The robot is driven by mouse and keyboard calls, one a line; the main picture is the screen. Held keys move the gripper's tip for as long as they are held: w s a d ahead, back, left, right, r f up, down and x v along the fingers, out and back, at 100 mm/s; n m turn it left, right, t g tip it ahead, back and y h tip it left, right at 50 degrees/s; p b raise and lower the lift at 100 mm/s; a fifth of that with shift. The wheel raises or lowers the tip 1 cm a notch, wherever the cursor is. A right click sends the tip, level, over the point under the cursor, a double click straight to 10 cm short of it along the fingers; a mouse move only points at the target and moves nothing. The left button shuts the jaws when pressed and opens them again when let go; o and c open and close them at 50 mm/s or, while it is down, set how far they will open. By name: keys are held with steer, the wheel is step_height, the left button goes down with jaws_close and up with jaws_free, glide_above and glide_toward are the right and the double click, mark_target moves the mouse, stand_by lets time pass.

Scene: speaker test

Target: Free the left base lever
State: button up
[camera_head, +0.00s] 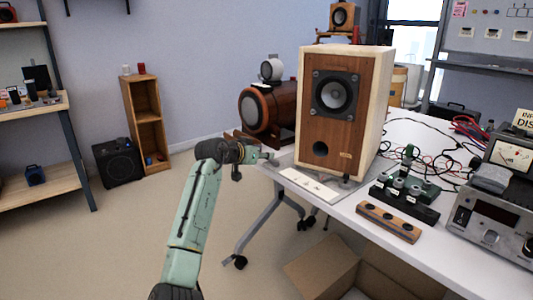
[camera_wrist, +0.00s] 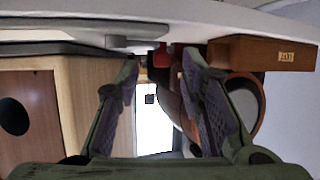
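The wood-fronted speaker (camera_head: 332,110) stands upright on a grey base plate (camera_head: 283,160) at the table's left side. My gripper (camera_head: 270,158) is at the plate's left edge, beside the speaker's lower left. In the wrist view, which appears upside down, my gripper (camera_wrist: 160,66) has its fingers apart. A small red piece (camera_wrist: 160,52), perhaps the lever, shows between the fingertips, by a grey bar (camera_wrist: 128,42). I cannot tell whether the fingers touch it. The speaker's side (camera_wrist: 72,95) is left of the fingers. A wooden block (camera_wrist: 250,52) with a small label is right of them.
A white strip (camera_head: 310,187) lies in front of the speaker. A dark terminal board (camera_head: 405,192), a wooden bar (camera_head: 388,221) and a metered instrument (camera_head: 495,215) stand to the right among cables. A cardboard box (camera_head: 325,268) is below the table.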

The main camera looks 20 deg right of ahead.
steer(key=shift+x, duration=1.8)
steer(key=shift+w, duration=0.1)
steer(key=shift+c, duration=0.5)
jaws_close()
